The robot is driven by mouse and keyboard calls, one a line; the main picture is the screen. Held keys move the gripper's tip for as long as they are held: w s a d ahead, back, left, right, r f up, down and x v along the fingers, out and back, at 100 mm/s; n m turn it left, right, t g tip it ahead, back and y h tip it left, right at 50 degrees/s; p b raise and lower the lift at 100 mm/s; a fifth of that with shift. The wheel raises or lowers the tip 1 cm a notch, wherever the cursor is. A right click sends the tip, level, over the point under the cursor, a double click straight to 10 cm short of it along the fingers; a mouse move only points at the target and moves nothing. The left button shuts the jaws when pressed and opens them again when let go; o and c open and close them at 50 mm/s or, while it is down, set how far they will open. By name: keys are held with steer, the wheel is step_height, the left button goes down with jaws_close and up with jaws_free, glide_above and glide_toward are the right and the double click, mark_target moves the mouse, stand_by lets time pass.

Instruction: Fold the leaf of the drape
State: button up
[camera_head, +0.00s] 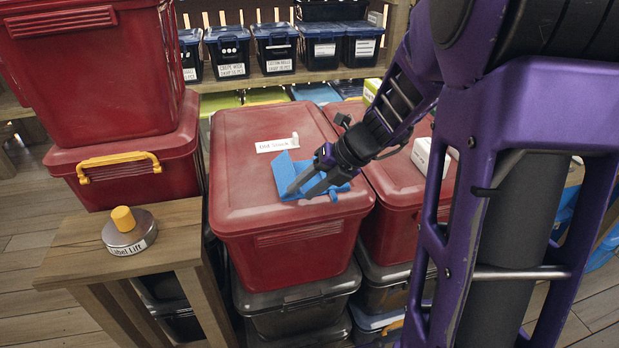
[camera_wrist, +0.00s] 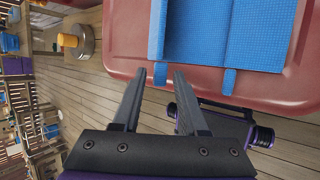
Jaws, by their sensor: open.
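The blue drape (camera_head: 285,168) lies on the lid of the front red bin (camera_head: 245,150). In the wrist view the drape (camera_wrist: 262,38) has a ribbed weave and a crease between a narrow strip at left and wider panels. Two small blue tabs hang from its near edge, a left tab (camera_wrist: 160,74) and a right tab (camera_wrist: 229,82). My gripper (camera_head: 297,188) is open over the drape's near side and partly hides it. In the wrist view the fingertips (camera_wrist: 160,72) stand on either side of the left tab; I cannot tell whether they touch it.
A white label strip (camera_head: 277,145) lies behind the drape. A grey disc with a yellow knob (camera_head: 123,219) stands on a wooden table (camera_head: 180,225) at left. Stacked red bins (camera_head: 95,70) rise behind it. Another red bin (camera_head: 400,180) with a white box stands at right.

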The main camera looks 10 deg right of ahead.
jaws_close()
steer(key=shift+a+r+p, duration=0.1)
steer(key=shift+r+p, duration=0.2)
steer(key=shift+p, duration=0.35)
steer(key=shift+a+h+p, duration=0.1)
steer(key=shift+h+p, duration=0.3)
steer(key=shift+p, duration=0.2)
steer(key=shift+a+r+h+p, duration=0.15)
steer(key=shift+h+p, duration=0.25)
steer(key=shift+p, duration=0.65)
steer(key=shift+a+r+n+h, duration=0.15)
steer(key=shift+a+n+h, duration=0.2)
steer(key=shift+h, duration=0.25)
steer(key=shift+a+h, duration=0.15)
steer(key=shift+h, duration=0.25)
